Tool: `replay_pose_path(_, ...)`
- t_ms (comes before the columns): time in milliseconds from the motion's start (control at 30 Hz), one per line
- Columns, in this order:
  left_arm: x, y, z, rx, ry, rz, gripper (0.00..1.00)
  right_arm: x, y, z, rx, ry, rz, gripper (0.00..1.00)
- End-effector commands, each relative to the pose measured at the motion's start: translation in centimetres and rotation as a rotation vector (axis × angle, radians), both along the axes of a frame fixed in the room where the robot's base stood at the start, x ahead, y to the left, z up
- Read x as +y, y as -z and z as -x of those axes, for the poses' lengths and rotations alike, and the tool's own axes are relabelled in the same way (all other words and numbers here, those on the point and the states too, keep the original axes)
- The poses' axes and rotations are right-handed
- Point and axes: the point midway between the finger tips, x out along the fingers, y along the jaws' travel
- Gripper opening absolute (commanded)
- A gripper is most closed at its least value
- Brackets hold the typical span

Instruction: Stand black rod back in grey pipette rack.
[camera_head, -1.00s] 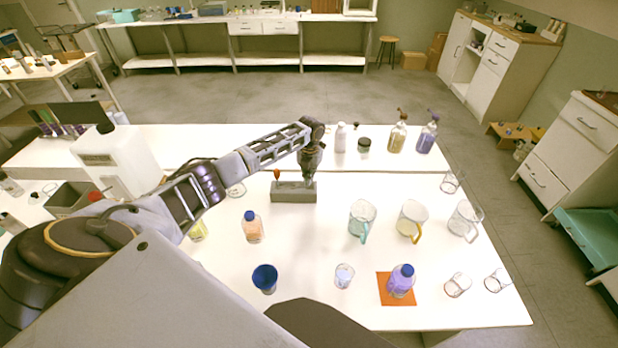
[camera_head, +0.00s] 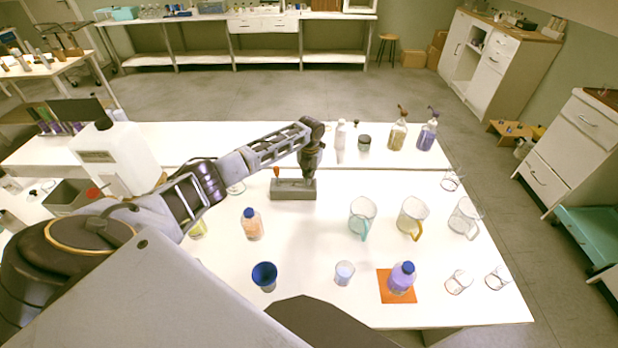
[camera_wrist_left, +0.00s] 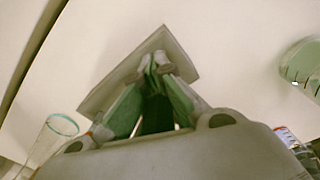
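The grey pipette rack (camera_head: 293,194) stands on the white table, left of the centre. A thin item with an orange-brown top (camera_head: 277,172) stands at its left end. My left gripper (camera_head: 309,178) points down over the right part of the rack. In the left wrist view its fingers (camera_wrist_left: 157,66) converge almost together over the rack (camera_wrist_left: 108,92). A dark shape (camera_wrist_left: 155,115) between the fingers appears to be the black rod, mostly hidden by them. I cannot tell whether its lower end is inside a rack hole. My right gripper is not in view.
An orange-filled bottle (camera_head: 252,225) and a blue cup (camera_head: 264,277) stand nearer. Several beakers, including a teal-handled one (camera_head: 361,218), stand to the right. A purple bottle (camera_head: 401,279) stands on an orange mat (camera_head: 384,292). White and amber bottles (camera_head: 397,133) stand behind.

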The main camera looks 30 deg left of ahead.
Motion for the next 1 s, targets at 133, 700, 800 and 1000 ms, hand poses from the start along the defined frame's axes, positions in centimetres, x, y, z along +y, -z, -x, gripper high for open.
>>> replay_pose_path(133, 0.0, 0.0, 0.0, 0.0, 0.0, 0.0, 0.05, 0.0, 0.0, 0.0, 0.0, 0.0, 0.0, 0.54)
replay_pose_path(700, 0.0, -0.1, 0.0, 0.0, 0.0, 0.0, 0.3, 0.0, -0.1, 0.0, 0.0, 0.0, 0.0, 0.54)
replay_pose_path(800, 0.0, -0.4, 0.0, 0.0, 0.0, 0.0, 0.3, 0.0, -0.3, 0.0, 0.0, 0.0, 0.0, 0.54)
replay_pose_path(1000, 0.0, -1.1, 0.0, 0.0, 0.0, 0.0, 0.3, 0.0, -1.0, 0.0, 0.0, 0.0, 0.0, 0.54)
